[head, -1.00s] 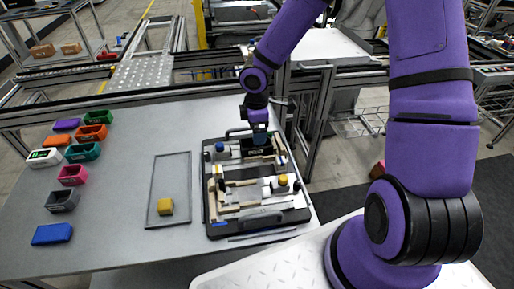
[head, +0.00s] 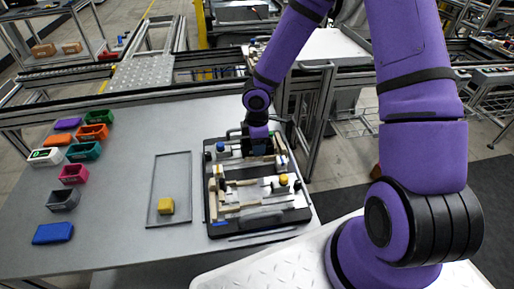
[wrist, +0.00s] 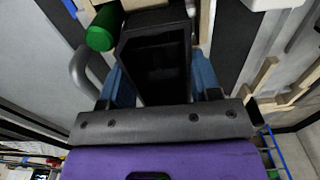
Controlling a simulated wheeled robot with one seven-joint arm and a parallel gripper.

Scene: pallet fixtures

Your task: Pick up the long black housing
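The long black housing (wrist: 160,62) is an open-topped dark box at the far end of the black fixture pallet (head: 262,228). In the wrist view it lies between the two blue fingers of my gripper (wrist: 162,85), one finger along each side. The fingers are set wide and look very close to its sides; firm contact cannot be made out. In the head view my gripper (head: 259,146) is down at the pallet's back and hides much of the housing.
A green cylinder (wrist: 102,28) stands close to the left finger. Light wooden blocks and bars sit on the pallet. Several coloured bins, including a teal one (head: 82,152), stand at the table's left.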

